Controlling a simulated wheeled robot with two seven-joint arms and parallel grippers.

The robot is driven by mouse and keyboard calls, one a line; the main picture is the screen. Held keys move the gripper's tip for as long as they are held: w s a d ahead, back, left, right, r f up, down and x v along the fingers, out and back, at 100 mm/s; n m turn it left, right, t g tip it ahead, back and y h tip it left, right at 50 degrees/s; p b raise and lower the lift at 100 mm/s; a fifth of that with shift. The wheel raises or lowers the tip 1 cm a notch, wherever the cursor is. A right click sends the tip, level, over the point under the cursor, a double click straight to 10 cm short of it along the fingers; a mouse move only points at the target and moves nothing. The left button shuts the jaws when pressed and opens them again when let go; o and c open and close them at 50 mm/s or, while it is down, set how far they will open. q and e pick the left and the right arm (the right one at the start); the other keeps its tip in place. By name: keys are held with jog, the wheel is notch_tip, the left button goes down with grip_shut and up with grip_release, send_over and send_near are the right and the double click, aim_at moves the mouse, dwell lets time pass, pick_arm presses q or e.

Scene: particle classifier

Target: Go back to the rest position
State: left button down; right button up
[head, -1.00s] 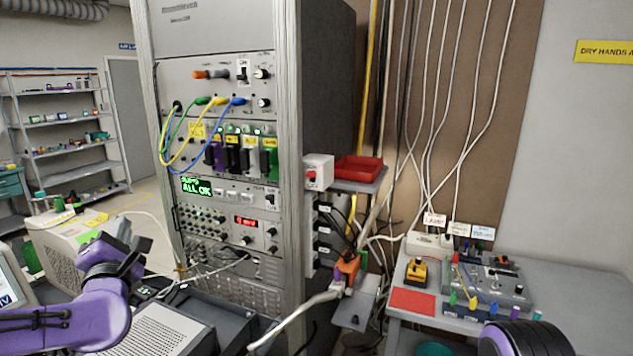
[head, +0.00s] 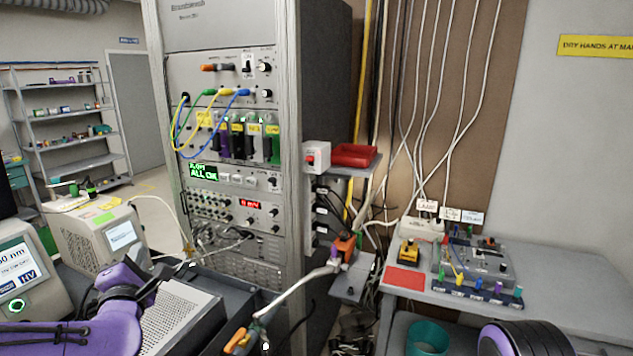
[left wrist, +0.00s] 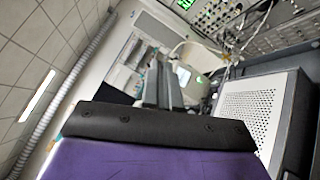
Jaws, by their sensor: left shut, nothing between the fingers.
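My left gripper (head: 148,291) is at the lower left of the head view, in front of a perforated grey box top. It is shut and empty. In the left wrist view its grey fingers (left wrist: 163,88) lie close together beyond the black and purple wrist housing, with nothing between them. Of my right arm only a round black and purple part (head: 522,338) shows at the bottom right of the head view. My right gripper is out of view.
A rack (head: 230,60) reading "ALL OK" stands in the middle. A perforated box (head: 185,318) is close beside my left gripper. A white cable (head: 295,290) with an orange end hangs in front. A table (head: 540,312) with a control box stands right.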

pick_arm(q)
jog(key=s+d+f+m+g+h, duration=0.1)
jog(key=s+d+f+m+g, duration=0.15)
jog(key=f, duration=0.65)
jog(key=s+d+f+m+g+h, duration=0.15)
jog(key=s+f+m, duration=0.25)
jog(key=f, duration=0.5)
jog(key=s+d+f+m+g+h, duration=0.1)
jog(key=s+f+m+g, duration=0.15)
jog(key=f, duration=0.65)
jog(key=s+f+m+g, duration=0.45)
jog(key=s+f, duration=0.35)
jog(key=s, duration=0.5)
jog(key=s+f+m+g, duration=0.45)
jog(key=s+f, duration=0.45)
jog(key=s, duration=0.5)
notch_tip(320, 180, down, 13)
jog(key=s+m+b, duration=0.1)
jog(key=b, duration=1.1)
jog(key=shift+s+y+b, duration=0.15)
jog(key=shift+y+b, duration=0.15)
jog(key=shift+y, duration=0.05)
jog(key=shift+r+t, duration=0.1)
jog(key=shift+t, duration=0.15)
